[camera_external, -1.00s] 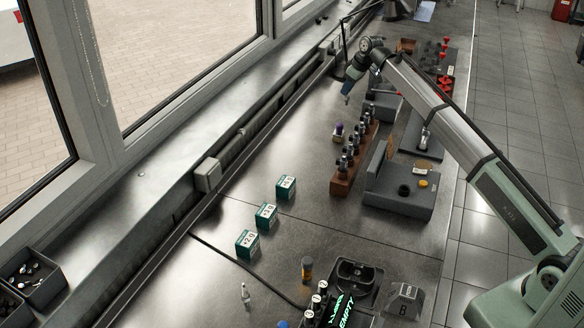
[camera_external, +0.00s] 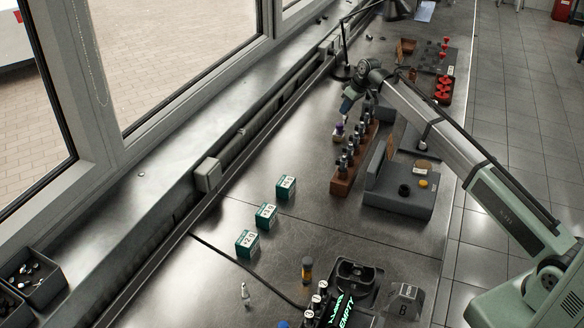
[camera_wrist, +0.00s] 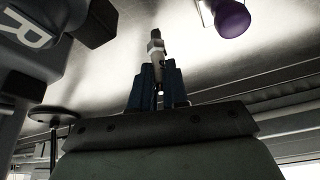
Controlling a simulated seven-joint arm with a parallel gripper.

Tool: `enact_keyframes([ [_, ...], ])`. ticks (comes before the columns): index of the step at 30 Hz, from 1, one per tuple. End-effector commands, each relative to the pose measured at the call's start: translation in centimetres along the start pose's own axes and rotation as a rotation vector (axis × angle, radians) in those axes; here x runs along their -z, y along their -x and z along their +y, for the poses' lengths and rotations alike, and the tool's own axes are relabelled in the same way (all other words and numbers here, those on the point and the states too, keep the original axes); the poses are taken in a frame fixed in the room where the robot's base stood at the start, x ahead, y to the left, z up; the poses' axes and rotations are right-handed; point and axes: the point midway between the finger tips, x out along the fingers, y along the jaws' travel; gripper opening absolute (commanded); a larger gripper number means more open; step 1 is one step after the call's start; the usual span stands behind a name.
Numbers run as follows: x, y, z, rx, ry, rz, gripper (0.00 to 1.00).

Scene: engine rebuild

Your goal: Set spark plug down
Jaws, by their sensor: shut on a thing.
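My gripper (camera_external: 346,108) hangs over the far part of the bench, just above and beside the purple-topped object (camera_external: 339,130). In the wrist view, the blue fingers of my gripper (camera_wrist: 158,78) are shut on a spark plug (camera_wrist: 156,48) with a pale body and a dark end. The plug points away from the fingers, with the metal bench surface beyond it. I cannot tell whether its end touches the bench. The purple-topped object also shows at the top right of the wrist view (camera_wrist: 231,18), apart from the plug.
A wooden rack (camera_external: 341,187) with several dark cylinders stands in front of my gripper. A grey fixture (camera_external: 398,200) is right of it. Teal boxes (camera_external: 266,216) stand farther forward. A grey block marked R (camera_wrist: 30,40) is at the wrist view's left.

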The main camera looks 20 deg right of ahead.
Motion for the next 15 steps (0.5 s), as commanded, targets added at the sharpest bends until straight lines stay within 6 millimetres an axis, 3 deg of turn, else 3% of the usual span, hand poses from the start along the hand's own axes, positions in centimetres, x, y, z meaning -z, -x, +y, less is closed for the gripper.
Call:
enact_keyframes([
  [4, -0.7, -1.5, 0.0, 0.0, 0.0, 0.0, 0.0],
  [15, -0.8, -1.8, 0.0, 0.0, 0.0, 0.0, 0.0],
])
